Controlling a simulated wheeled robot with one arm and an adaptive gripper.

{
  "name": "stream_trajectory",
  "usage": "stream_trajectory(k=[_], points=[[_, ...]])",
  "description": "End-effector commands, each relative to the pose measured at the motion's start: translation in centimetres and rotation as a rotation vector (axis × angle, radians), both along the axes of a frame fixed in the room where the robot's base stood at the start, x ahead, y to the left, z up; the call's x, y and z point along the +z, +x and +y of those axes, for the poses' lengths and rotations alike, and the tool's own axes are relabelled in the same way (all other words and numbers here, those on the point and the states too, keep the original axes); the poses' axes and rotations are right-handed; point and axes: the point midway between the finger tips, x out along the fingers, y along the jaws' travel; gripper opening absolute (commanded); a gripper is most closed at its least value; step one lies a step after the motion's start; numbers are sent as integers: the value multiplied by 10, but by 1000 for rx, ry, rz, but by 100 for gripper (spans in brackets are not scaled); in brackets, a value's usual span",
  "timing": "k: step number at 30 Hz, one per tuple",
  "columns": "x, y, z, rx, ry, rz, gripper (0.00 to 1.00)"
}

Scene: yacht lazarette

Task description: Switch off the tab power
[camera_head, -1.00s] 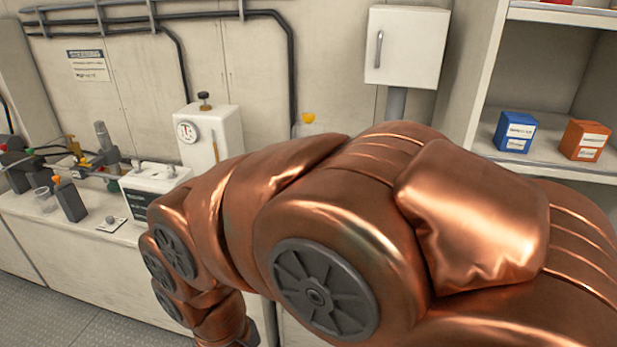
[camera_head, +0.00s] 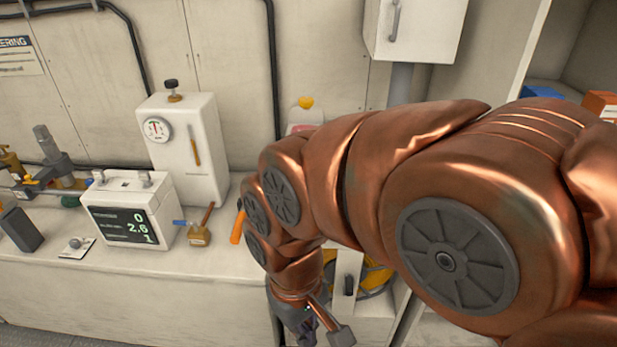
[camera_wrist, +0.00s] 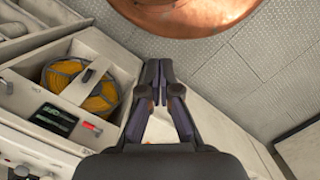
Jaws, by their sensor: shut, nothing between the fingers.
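No label reading tab power is legible, so I cannot tell which control it is. A white box with a lit number display (camera_head: 131,215) stands on the bench, with a small dark switch (camera_head: 125,184) on its top. A small plate with a round knob (camera_head: 75,244) lies left of it. A pale upright bar with a dark fitting (camera_head: 348,285) stands in front of a yellow coil, right of my forearm. My gripper (camera_wrist: 159,78) is shut and empty, pointing past the bench front over the floor. In the head view it shows only partly, at the bottom edge.
A white gauge box (camera_head: 183,150) stands behind the display box. The yellow coil (camera_wrist: 95,97) sits in an open bay. A wall cabinet (camera_head: 415,28) and shelves are at right. Grey floor (camera_wrist: 255,75) is clear.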

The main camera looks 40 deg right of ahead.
Motion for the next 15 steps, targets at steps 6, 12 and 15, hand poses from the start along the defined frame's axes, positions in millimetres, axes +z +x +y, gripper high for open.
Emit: stream_trajectory(k=[6, 12, 15], points=[[5, 11, 4, 34, 26, -3, 0], [34, 62, 14, 186, 149, -42, 0], [53, 93, 17, 280, 231, -74, 0]])
